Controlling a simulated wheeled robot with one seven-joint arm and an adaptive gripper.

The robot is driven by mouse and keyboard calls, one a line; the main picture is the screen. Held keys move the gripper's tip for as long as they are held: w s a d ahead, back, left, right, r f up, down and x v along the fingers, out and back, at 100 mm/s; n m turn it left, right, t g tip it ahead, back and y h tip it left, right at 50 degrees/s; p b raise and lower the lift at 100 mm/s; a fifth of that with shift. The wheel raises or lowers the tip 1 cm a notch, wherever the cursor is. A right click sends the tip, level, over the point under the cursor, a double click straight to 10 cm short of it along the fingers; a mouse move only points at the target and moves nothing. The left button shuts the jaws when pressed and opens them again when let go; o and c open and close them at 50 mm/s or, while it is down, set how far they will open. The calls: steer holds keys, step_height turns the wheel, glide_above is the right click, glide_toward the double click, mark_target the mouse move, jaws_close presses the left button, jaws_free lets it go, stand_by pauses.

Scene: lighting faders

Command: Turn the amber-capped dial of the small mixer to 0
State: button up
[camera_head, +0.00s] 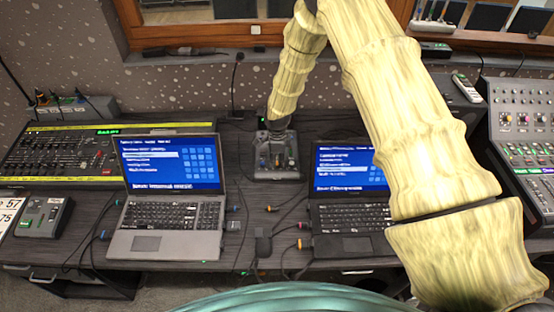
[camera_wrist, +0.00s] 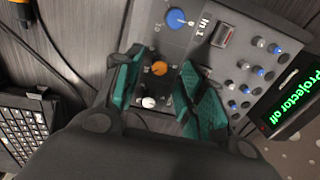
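The small mixer (camera_head: 277,172) stands between the two laptops in the head view, with my arm reaching down onto it from above. In the wrist view its grey panel (camera_wrist: 215,65) fills the upper middle. The amber-capped dial (camera_wrist: 159,68) lies between my fingers, with a blue dial (camera_wrist: 177,18) above it and a white-capped knob (camera_wrist: 148,102) below it. My gripper (camera_wrist: 161,60) is open, its teal fingers on either side of the amber cap. Gaps show beside the cap; its height relative to the fingertips and its pointer setting cannot be told.
The left laptop (camera_head: 168,215) and right laptop (camera_head: 345,218) flank the mixer. A black switch (camera_wrist: 223,35) and several small knobs sit on its panel. A display (camera_wrist: 293,103) reads "Projector off". Cables lie on the desk between the laptops.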

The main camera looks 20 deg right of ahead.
mark_target(277, 164)
steer(key=shift+w+f+p, duration=0.15)
steer(key=shift+f+p, duration=0.3)
steer(key=shift+f, duration=0.85)
jaws_close()
